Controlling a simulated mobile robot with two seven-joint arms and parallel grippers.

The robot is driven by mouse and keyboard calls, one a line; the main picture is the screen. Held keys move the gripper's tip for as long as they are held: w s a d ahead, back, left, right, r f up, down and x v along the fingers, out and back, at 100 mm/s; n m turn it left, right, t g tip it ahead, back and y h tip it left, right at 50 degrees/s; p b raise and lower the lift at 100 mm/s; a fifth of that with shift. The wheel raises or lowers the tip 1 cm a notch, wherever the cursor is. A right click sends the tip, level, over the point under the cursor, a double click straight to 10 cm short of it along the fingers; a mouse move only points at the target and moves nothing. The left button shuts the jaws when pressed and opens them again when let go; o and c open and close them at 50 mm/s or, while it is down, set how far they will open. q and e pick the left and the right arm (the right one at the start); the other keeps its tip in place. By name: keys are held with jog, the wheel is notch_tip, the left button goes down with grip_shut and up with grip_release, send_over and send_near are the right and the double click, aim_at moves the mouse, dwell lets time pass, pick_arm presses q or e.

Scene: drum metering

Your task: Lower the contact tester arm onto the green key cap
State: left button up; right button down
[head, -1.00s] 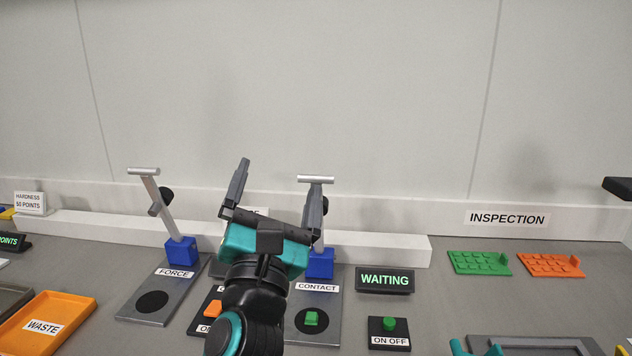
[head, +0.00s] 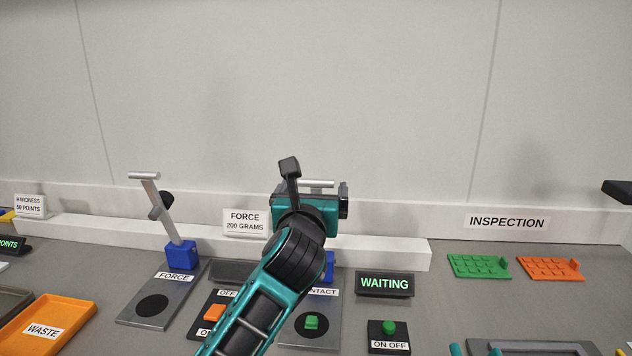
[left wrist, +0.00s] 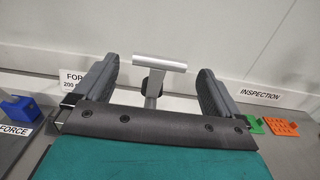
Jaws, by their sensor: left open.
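The contact tester has a grey base plate (head: 300,341), a blue block (head: 329,266) and a raised arm with a silver T-shaped handle (head: 318,183). The green key cap (head: 311,322) sits on the plate's dark round spot, in front of the block. My left gripper (head: 317,180) is open at the handle and hides most of the tester arm. In the left wrist view, the handle (left wrist: 160,62) stands between the spread fingers of my left gripper (left wrist: 157,82), with gaps on both sides.
The force tester (head: 160,215) stands to the left with its arm raised. A WAITING display (head: 385,283) and a green ON OFF button (head: 389,327) are right of the contact tester. An orange WASTE tray (head: 70,312) is at far left.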

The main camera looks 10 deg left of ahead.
aim_at(316, 188)
pick_arm(q)
jog(key=shift+w, duration=2.35)
